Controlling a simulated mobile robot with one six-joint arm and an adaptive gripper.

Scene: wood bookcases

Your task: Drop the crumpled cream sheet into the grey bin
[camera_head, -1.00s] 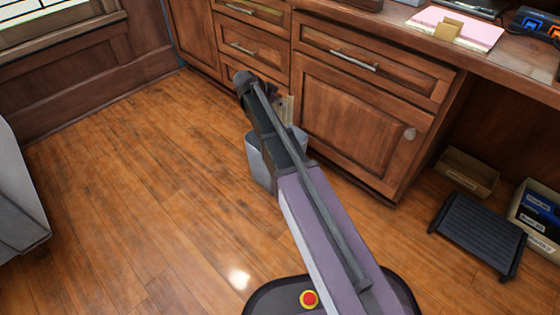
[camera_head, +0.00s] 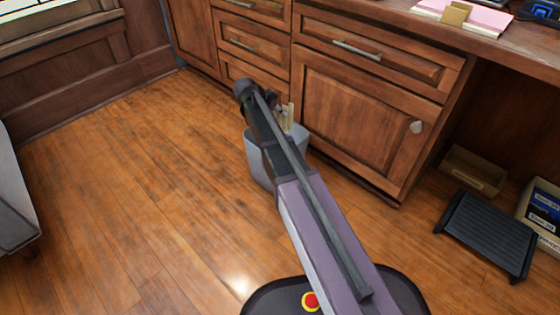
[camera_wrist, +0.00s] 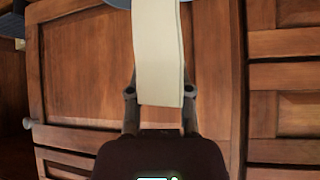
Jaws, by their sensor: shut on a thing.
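The grey bin (camera_head: 256,158) stands on the wood floor in front of the drawers, partly hidden behind my arm in the head view. My gripper (camera_wrist: 160,92) is shut on the cream sheet (camera_wrist: 158,50), which looks like a smooth, flat strip in the wrist view. In the head view the cream sheet (camera_head: 288,116) shows upright around the bin's far rim; its exact height over the opening is unclear. A sliver of grey-blue, probably the bin (camera_wrist: 118,3), shows at the wrist view's top edge.
Wood drawers and a cupboard door (camera_head: 358,130) stand close behind the bin. A black footrest (camera_head: 488,234) and a cardboard box (camera_head: 472,172) lie under the desk at right. A grey piece of furniture (camera_head: 15,200) is at left. Floor between is clear.

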